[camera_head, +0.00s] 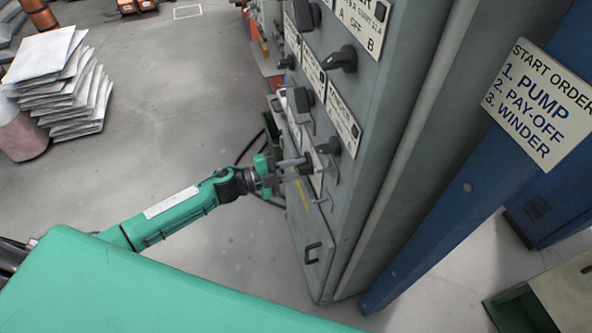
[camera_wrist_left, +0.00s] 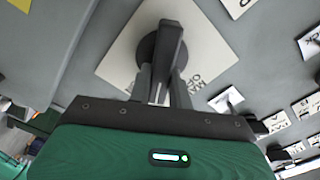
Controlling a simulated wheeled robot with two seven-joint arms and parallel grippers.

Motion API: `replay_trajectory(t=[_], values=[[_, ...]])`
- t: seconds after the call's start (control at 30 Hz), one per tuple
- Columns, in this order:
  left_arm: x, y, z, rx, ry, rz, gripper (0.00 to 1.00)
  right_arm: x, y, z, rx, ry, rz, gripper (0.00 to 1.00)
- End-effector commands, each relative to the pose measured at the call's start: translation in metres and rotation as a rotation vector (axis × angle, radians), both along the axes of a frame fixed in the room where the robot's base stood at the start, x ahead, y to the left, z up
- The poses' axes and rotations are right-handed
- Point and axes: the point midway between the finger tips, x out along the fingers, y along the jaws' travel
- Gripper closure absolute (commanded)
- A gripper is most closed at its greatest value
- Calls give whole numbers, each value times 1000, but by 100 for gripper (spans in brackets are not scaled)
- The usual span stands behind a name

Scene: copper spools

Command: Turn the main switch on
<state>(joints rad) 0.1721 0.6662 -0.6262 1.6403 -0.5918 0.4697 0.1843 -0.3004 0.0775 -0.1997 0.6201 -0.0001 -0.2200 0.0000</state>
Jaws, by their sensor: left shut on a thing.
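The main switch is a black knob (camera_wrist_left: 168,48) on a pale square plate (camera_wrist_left: 118,62) in the left wrist view. The plate carries dark letters, partly readable as "MA" and "ON", upside down. My left gripper (camera_head: 303,168) reaches the lower front of the grey cabinet in the head view. In the left wrist view its two fingers stand on either side of the knob's bar, and it is shut on it. The fingers and the steep view partly hide the knob in the head view. My right gripper is not in view.
The grey control cabinet (camera_head: 400,110) bears several other black knobs and label plates above the held one. A blue post (camera_head: 440,235) with a start-order sign (camera_head: 540,105) stands at right. Stacked pale sheets (camera_head: 65,85) stand far left. Open floor (camera_head: 190,95) lies left of the cabinet.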

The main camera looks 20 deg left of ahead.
Motion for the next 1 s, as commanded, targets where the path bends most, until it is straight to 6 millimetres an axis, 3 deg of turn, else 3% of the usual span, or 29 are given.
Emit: replay_trajectory(t=[0.5,1.0], values=[[-2,-1,-8,237,-351,0,100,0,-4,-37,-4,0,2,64],[-2,-1,-9,319,-470,-2,100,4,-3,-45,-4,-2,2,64]])
